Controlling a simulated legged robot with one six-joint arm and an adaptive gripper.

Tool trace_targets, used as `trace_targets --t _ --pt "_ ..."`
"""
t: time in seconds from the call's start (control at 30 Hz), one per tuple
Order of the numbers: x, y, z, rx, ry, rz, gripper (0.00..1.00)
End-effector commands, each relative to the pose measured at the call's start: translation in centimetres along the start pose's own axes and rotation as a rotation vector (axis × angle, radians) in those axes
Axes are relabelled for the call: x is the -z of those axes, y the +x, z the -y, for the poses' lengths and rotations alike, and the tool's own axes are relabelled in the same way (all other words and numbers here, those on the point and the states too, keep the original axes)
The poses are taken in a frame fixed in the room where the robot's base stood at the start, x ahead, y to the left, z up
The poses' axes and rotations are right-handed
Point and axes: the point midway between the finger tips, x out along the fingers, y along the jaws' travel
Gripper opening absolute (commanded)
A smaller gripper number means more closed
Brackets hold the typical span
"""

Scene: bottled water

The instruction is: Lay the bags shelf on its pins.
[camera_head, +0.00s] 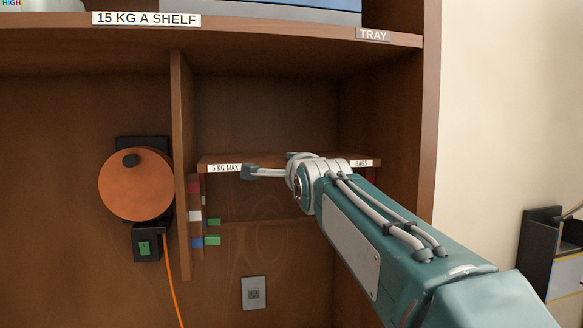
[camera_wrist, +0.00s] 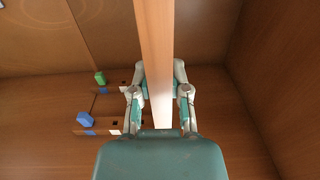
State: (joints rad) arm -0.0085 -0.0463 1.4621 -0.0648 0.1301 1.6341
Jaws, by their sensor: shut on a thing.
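The bags shelf (camera_head: 222,161) is a brown board with "5 KG MAX" and "BAGS" labels on its front edge. It is roughly level inside the right-hand bay. My gripper (camera_head: 272,168) is shut on its front part; the wrist view shows the board (camera_wrist: 153,35) edge-on between the two fingers (camera_wrist: 160,80). On the bay's left side, a green pin (camera_head: 214,222) and another green pin (camera_head: 213,240) stick out below the board. The wrist view shows a green pin (camera_wrist: 100,78) and a blue pin (camera_wrist: 84,119). Right-side pins are hidden by my arm.
The divider (camera_head: 181,130) bounds the bay on the left, with red, white and blue bands near the pins. The upper shelf (camera_head: 260,34) runs above. An orange round device (camera_head: 136,184) with a cable hangs left of the divider. A wall socket (camera_head: 254,293) sits below.

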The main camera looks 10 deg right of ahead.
Motion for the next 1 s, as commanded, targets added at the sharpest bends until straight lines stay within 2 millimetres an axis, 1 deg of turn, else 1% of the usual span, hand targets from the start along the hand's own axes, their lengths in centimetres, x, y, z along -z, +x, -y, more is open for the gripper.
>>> trace_targets --t 0.73,1.0 --pt "0.0 5.9 0.1 0.006 0.001 0.0 0.0" --pt "0.0 5.6 -2.2 0.006 -0.001 0.0 0.0"
